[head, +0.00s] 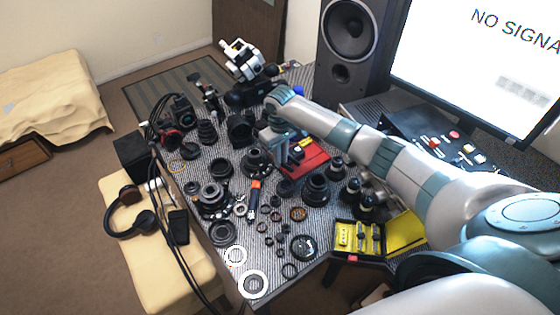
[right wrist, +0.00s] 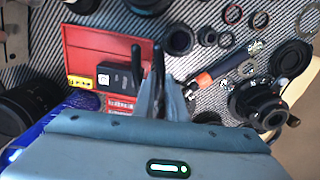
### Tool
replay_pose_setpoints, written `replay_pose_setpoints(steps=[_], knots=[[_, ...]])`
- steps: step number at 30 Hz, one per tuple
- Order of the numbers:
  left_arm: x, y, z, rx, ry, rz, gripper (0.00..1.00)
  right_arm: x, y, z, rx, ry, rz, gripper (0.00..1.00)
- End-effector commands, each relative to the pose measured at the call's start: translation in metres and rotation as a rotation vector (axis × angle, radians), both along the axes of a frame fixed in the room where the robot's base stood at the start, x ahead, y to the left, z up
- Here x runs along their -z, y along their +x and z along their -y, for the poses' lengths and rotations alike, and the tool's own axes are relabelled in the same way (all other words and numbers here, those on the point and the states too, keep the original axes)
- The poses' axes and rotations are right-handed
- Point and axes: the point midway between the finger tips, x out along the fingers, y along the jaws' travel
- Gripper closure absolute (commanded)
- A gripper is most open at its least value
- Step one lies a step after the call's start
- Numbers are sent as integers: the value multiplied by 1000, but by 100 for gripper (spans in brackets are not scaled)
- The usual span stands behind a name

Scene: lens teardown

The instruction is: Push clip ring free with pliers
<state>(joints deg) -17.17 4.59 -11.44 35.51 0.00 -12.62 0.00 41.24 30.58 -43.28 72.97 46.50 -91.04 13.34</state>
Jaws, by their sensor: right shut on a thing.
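My right gripper (head: 282,140) is over the red tray (head: 316,161) near the middle of the table. In the right wrist view the gripper's fingers (right wrist: 160,97) are shut on a dark tool with slim black prongs, which looks like the pliers (right wrist: 157,62). Its lower part is hidden between the fingers. Several small rings lie apart from the gripper, among them a pale ring (right wrist: 233,14) and a brass-coloured ring (head: 298,214); I cannot tell which is the clip ring. A lens body with a ring-shaped front (right wrist: 258,103) lies at the right. My left gripper is out of view.
A black block (right wrist: 115,76) is on the red tray beside the prongs. An orange-and-black tool (head: 254,195) lies among crowded lens parts. A yellow-lined case (head: 345,225) stands open at the front edge. A speaker (head: 347,45) and monitor (head: 470,60) stand behind.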

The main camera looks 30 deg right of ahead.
Motion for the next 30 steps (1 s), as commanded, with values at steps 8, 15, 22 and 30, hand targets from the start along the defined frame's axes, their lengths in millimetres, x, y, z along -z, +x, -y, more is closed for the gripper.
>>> replay_pose_setpoints(steps=[8,15,22,30], knots=[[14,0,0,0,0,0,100,1,5,3,-50,1,2,100],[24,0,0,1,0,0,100,1,8,6,-93,0,2,100],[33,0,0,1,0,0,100,2,11,9,-132,0,2,100],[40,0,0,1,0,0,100,0,17,13,-205,0,3,100]])
